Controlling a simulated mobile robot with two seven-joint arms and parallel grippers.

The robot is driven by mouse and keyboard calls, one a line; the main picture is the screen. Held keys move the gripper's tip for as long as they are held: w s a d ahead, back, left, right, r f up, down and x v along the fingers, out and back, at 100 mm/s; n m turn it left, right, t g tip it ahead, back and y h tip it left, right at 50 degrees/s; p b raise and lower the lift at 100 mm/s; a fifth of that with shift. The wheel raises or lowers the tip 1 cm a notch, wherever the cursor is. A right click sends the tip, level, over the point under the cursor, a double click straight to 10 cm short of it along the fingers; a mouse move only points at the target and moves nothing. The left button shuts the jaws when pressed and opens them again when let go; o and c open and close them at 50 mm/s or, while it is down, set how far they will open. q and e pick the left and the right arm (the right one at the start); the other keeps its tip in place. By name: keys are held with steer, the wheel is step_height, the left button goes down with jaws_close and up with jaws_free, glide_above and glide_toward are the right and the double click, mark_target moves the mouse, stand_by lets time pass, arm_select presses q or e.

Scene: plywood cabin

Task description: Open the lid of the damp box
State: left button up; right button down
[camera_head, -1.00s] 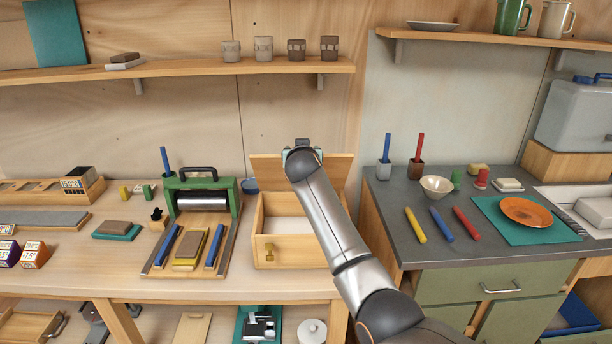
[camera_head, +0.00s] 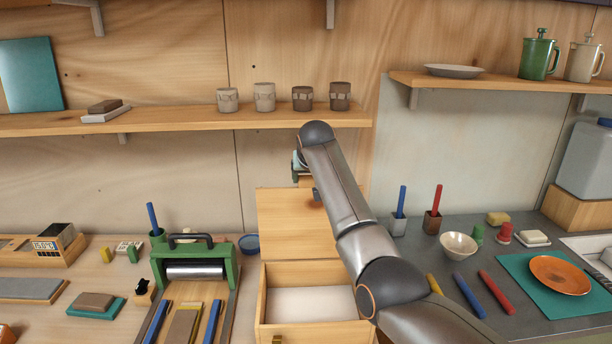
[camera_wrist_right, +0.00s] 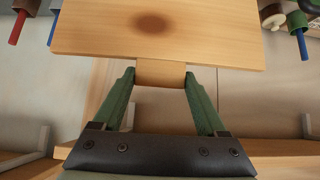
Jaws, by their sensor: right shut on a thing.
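The damp box is a light wooden box (camera_head: 264,300) on the bench, with a pale bottom inside. Its wooden lid (camera_head: 285,225) stands raised at the back edge, and the box is open at the top. My right gripper (camera_head: 304,180) is at the lid's upper edge, partly hidden by my arm. In the right wrist view, its green fingers (camera_wrist_right: 160,80) are shut on a small wooden tab (camera_wrist_right: 160,72) of the lid (camera_wrist_right: 215,35). The lid shows a dark round spot there. My left gripper is in neither view.
A shelf with several cups (camera_head: 264,97) runs just above my right gripper. A green roller press (camera_head: 195,262) stands left of the box. On the grey counter to the right are a bowl (camera_head: 458,246) and colored sticks (camera_head: 467,296).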

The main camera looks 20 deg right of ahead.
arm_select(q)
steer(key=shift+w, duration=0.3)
arm_select(e)
steer(key=shift+w+d+r, duration=0.1)
steer(key=shift+w+r, duration=0.15)
steer(key=shift+r, duration=0.15)
steer(key=shift+c, duration=1.6)
jaws_free()
steer(key=shift+o, duration=0.7)
steer(key=shift+s, duration=0.1)
steer(key=shift+o, duration=0.8)
steer(key=shift+s, duration=0.1)
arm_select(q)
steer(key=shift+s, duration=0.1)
arm_select(e)
steer(key=shift+f, duration=0.25)
arm_select(q)
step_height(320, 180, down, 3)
steer(key=b, duration=0.3)
arm_select(e)
steer(key=v, duration=1.2)
steer(key=shift+r, duration=0.25)
